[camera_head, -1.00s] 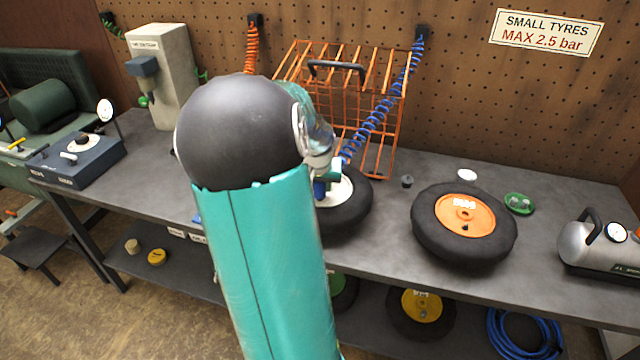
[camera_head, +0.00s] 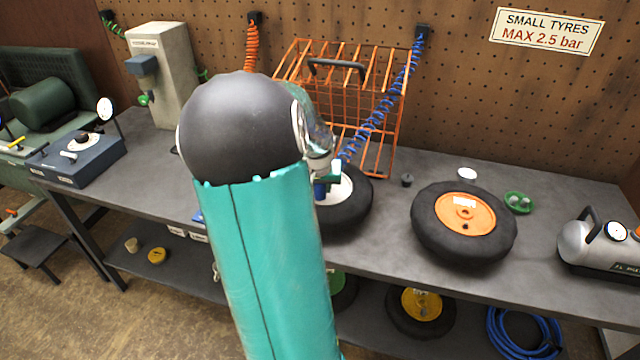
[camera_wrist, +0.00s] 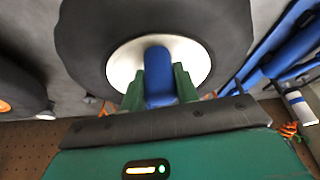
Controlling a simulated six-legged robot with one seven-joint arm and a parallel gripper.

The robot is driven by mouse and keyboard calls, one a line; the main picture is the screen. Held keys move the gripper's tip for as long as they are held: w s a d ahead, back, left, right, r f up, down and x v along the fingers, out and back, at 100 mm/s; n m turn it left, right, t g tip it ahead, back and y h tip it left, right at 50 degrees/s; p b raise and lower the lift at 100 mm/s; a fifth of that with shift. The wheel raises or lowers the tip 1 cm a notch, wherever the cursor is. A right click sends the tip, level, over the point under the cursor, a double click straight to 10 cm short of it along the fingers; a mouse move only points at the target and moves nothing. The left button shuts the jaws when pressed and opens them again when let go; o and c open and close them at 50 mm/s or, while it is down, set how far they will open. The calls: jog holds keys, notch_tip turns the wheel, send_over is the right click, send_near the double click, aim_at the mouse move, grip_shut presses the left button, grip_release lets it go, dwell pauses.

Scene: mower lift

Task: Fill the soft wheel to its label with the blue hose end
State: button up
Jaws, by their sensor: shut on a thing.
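My gripper (camera_wrist: 159,72) is shut on the blue hose end (camera_wrist: 160,92), which sits between its green fingers. They are in front of the white hub (camera_wrist: 122,66) of a black-tyred wheel (camera_wrist: 85,30). In the head view this white-hubbed wheel (camera_head: 352,207) lies on the bench, partly hidden behind my arm. The blue coiled hose (camera_head: 375,125) runs from the pegboard down to my gripper (camera_head: 326,185). Whether the hose end touches the valve I cannot tell. No label or gauge reading on this wheel is legible.
An orange wire cage (camera_head: 300,62) stands behind the white-hubbed wheel. A grey compressor (camera_head: 600,248) is at far right. A blue gauge box (camera_head: 85,163) is at left.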

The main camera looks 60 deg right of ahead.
jog(key=shift+f, duration=0.2)
jog(key=o, duration=0.8)
jog(key=shift+v, duration=5.5)
